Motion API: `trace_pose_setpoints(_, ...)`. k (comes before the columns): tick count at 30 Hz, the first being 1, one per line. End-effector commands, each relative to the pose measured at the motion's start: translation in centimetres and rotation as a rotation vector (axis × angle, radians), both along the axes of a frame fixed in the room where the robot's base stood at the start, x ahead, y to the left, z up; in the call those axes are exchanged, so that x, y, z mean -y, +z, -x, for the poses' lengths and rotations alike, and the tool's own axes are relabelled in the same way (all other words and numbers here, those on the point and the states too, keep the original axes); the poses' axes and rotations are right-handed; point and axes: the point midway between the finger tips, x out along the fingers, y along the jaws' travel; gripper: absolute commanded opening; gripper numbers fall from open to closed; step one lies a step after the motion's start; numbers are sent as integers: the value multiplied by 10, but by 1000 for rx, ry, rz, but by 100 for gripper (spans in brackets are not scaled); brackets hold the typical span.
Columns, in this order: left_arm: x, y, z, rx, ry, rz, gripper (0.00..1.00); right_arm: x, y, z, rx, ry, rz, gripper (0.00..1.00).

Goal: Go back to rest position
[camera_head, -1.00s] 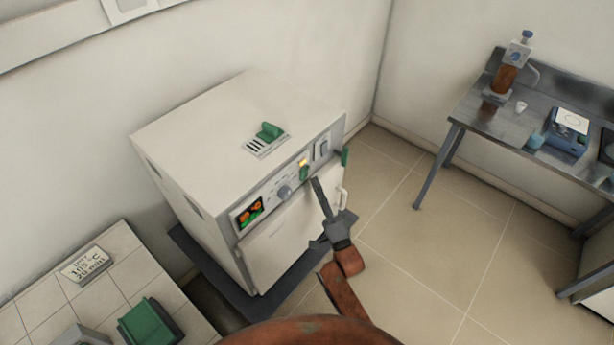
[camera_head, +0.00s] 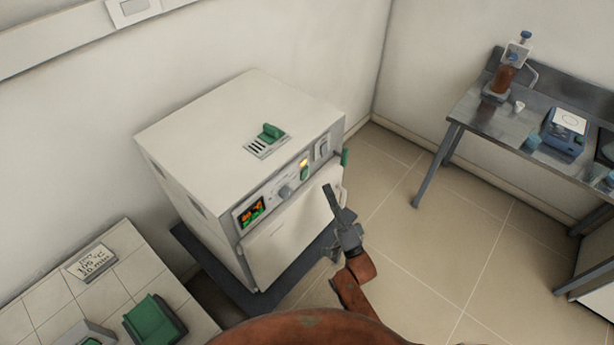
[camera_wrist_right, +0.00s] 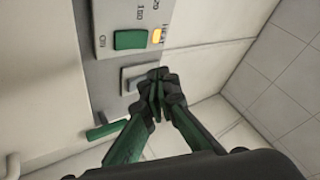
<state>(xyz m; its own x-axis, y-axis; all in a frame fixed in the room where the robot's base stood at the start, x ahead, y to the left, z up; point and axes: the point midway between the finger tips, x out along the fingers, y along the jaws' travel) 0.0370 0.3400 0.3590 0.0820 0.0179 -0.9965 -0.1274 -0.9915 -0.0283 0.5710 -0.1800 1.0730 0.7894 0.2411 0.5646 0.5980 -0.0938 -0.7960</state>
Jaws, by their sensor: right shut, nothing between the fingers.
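My right gripper (camera_head: 329,192) is shut and empty in the head view, in front of the white muffle furnace (camera_head: 215,140), apart from its front panel as far as I can tell. In the right wrist view the closed fingertips (camera_wrist_right: 156,82) show in front of the control panel. That panel carries a green switch (camera_wrist_right: 130,39) and a lit orange lamp (camera_wrist_right: 157,35). In the head view the lamp (camera_head: 303,162) also glows, beside a lit display (camera_head: 251,211) and a round knob (camera_head: 286,191). The furnace door (camera_head: 285,240) looks closed. My left gripper is not in view.
A metal table (camera_head: 478,118) with a brown-filled apparatus (camera_head: 503,80) and a blue device (camera_head: 563,133) stands at the right. A tiled bench (camera_head: 40,306) with a temperature sign (camera_head: 92,262) is at lower left. The floor (camera_head: 440,255) between is clear.

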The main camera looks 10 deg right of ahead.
Motion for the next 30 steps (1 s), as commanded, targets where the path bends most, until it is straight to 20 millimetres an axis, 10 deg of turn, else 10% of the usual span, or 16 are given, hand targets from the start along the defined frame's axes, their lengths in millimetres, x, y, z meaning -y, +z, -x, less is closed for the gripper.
trace_pose_setpoints(12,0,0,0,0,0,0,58,0,-3,-1,-5,-2,4,0)
trace_pose_setpoints(16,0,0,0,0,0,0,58,2,-35,-7,-66,-34,58,0)
trace_pose_setpoints(23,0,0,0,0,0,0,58,19,-184,-12,-329,-143,331,0)
trace_pose_setpoints(30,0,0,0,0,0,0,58,46,-353,32,-619,-183,668,0)
